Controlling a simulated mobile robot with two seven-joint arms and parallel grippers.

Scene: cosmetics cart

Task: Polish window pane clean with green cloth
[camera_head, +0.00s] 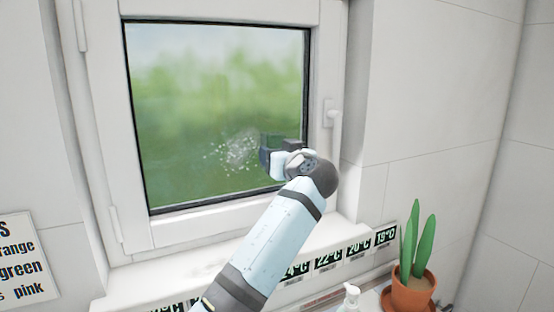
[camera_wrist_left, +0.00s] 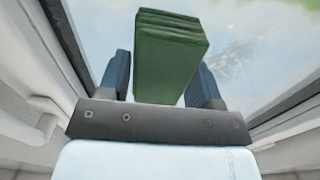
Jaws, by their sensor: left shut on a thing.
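The window pane (camera_head: 215,90) is glass in a white frame, with a patch of whitish spots (camera_head: 236,152) at its lower middle. My left gripper (camera_head: 268,150) is at the pane's lower right, just right of the spots. In the left wrist view, my left gripper (camera_wrist_left: 165,85) is shut on a folded green cloth (camera_wrist_left: 170,62), which stands out between its fingers toward the glass. I cannot tell whether the cloth touches the pane. The cloth is hidden or hard to make out in the head view. My right gripper is not in view.
The window handle (camera_head: 334,120) is on the frame, right of my arm. Below is the sill with a temperature strip (camera_head: 328,262). A potted plant (camera_head: 412,285) and a white pump bottle (camera_head: 350,298) stand at the lower right. A text sign (camera_head: 22,258) is at the left.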

